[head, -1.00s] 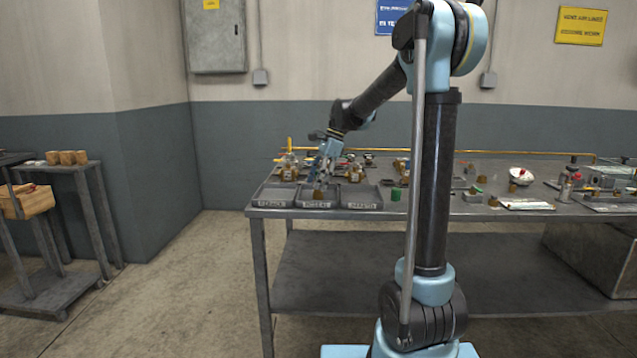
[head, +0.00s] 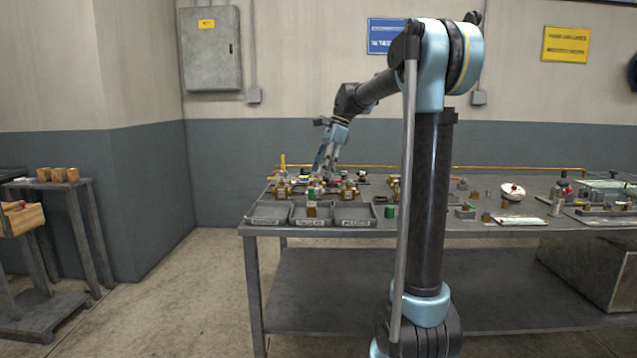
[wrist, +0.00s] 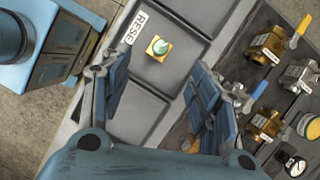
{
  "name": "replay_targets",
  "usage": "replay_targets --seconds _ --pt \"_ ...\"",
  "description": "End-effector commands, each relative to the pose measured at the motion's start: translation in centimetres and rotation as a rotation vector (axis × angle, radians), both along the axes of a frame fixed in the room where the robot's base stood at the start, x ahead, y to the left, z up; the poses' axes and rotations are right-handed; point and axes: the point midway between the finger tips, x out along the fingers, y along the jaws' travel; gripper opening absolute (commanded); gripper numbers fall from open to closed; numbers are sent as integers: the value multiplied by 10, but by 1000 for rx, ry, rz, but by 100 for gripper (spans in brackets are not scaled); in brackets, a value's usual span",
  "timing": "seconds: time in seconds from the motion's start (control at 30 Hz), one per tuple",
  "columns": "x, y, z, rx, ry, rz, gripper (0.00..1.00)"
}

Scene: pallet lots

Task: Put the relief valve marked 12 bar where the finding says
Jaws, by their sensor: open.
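A small brass valve with a green top (head: 311,208) stands upright in the middle of three grey trays at the bench's front left corner. In the wrist view this valve (wrist: 159,47) sits in the tray (wrist: 182,22) whose partly cut-off label (wrist: 136,27) reads "RESE". My gripper (head: 323,168) is above and behind the trays. In the wrist view its two fingers (wrist: 155,85) are wide apart with nothing between them, and the valve is clear of them. The 12 bar marking and the finding's text are too small to read.
Several brass valves with tags (wrist: 265,48) stand on a dark board beside the trays. The left tray (head: 268,213) and right tray (head: 345,215) look empty. A green cylinder (head: 389,211) stands right of the trays. A yellow pipe runs along the bench's back.

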Motion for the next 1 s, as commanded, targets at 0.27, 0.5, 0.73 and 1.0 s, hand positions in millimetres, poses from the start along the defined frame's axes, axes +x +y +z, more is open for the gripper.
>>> replay_targets --seconds 0.27,0.5,0.73,1.0 --pt "1 -5 10 -1 -2 1 56" --pt "-34 -24 0 -13 -69 90 56" --pt "-98 -59 -27 -50 -195 279 56" --pt "-172 -96 -72 -112 -323 516 56"
